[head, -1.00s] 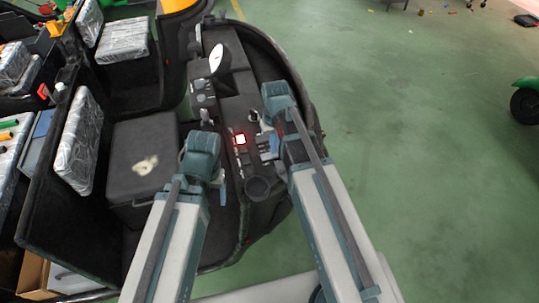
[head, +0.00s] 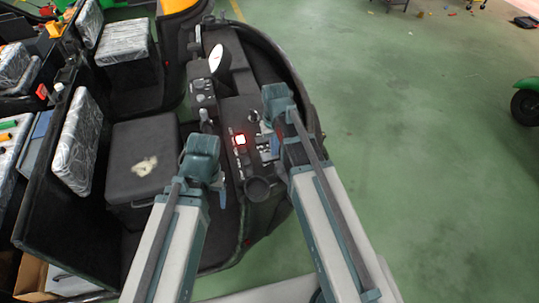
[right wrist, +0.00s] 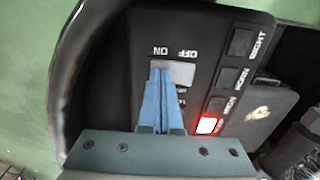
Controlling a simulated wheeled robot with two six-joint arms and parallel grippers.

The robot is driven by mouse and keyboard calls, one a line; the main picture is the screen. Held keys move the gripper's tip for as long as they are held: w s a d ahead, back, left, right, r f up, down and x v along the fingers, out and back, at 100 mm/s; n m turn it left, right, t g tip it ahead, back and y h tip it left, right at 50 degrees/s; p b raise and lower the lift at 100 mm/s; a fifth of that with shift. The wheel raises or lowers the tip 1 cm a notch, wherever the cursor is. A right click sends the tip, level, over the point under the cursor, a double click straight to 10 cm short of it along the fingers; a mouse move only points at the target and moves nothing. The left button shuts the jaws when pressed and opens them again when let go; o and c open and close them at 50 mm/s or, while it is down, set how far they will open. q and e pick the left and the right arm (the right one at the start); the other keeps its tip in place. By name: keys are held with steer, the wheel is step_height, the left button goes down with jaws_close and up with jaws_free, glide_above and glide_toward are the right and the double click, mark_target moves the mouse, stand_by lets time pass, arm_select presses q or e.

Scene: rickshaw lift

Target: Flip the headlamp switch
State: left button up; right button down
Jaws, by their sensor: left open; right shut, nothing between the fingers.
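The headlamp switch (right wrist: 182,72) shows in the right wrist view as a light grey plate on the black dash panel, with ON and OFF lettering upside down above it. My right gripper (right wrist: 160,72) is shut and empty. Its blue fingertips overlap the plate's left part, under the ON lettering; I cannot tell whether they touch it. In the head view my right gripper (head: 276,146) is over the console, partly hidden by its arm. My left gripper (head: 222,196) is open, beside the console's left edge and away from the switch.
A red-lit button (right wrist: 207,124) is in a row of labelled dark buttons; it also shows in the head view (head: 240,140). A round cup-like holder (head: 257,188) sits at the console's near end. A black seat box (head: 140,165) stands left. Green floor (head: 420,150) is open to the right.

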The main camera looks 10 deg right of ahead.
arm_select(q)
step_height(320, 180, up, 7)
steer(key=p, duration=0.6)
steer(key=shift+p, duration=0.4)
arm_select(e)
step_height(320, 180, up, 7)
